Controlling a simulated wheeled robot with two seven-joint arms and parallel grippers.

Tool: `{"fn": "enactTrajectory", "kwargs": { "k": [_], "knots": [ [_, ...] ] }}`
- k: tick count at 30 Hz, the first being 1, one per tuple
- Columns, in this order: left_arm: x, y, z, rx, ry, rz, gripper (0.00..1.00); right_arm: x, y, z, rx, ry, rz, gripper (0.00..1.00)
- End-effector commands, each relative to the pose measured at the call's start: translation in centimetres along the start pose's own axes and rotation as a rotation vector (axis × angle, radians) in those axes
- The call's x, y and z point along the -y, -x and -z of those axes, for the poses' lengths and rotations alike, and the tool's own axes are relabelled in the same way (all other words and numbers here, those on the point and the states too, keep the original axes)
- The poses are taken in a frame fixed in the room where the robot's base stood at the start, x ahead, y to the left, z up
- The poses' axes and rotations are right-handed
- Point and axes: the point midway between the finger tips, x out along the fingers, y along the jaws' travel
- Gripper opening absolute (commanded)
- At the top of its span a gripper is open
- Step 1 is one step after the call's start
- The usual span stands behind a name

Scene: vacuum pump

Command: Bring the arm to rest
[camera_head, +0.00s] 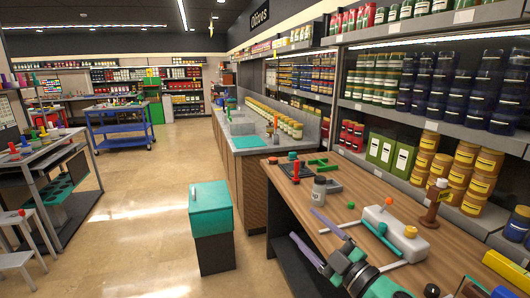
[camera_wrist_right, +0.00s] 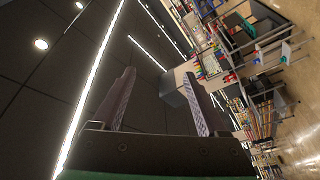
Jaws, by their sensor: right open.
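My right gripper (camera_head: 303,223) has two purple fingers spread apart, with nothing between them. It is over the left edge of the wooden workbench (camera_head: 345,195), its fingers pointing to the upper left. In the right wrist view both fingers (camera_wrist_right: 158,75) stand apart against the dark ceiling and its light strips. A pale pump-like unit (camera_head: 393,226) with an orange knob, a teal cylinder and a yellow cap is on the bench, right of the gripper. I cannot tell whether the arm covers part of it. My left gripper is not in view.
A grey jar (camera_head: 319,189), a green bracket (camera_head: 318,163) and a dark tray with a red tool (camera_head: 296,170) are on the bench's far part.

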Motion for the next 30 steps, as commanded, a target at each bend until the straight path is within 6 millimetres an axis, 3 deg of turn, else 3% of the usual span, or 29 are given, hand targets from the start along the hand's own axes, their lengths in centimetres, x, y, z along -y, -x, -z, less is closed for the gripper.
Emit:
{"fn": "enactTrajectory", "kwargs": {
  "k": [1,3,6,9,14,23,30],
  "knots": [
    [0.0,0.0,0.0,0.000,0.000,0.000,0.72,-1.4,1.4,-2.2,0.123,-0.119,-0.133,0.76],
    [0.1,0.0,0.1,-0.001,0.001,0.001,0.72,-1.9,4.7,-7.0,0.368,-0.275,-0.268,0.76],
    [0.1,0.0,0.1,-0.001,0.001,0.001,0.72,1.0,10.7,-13.0,0.717,-0.459,-0.308,0.76],
    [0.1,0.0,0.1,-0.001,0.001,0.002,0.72,5.1,15.8,-15.7,0.965,-0.584,-0.254,0.76],
    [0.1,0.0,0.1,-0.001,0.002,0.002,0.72,11.0,21.9,-16.6,1.231,-0.723,-0.109,0.76],
    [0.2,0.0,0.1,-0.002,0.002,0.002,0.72,19.2,30.5,-13.6,1.527,-0.910,0.219,0.76],
    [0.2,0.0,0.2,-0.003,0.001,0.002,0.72,25.6,30.7,-20.2,1.556,-0.901,0.236,0.76]
  ]
}}
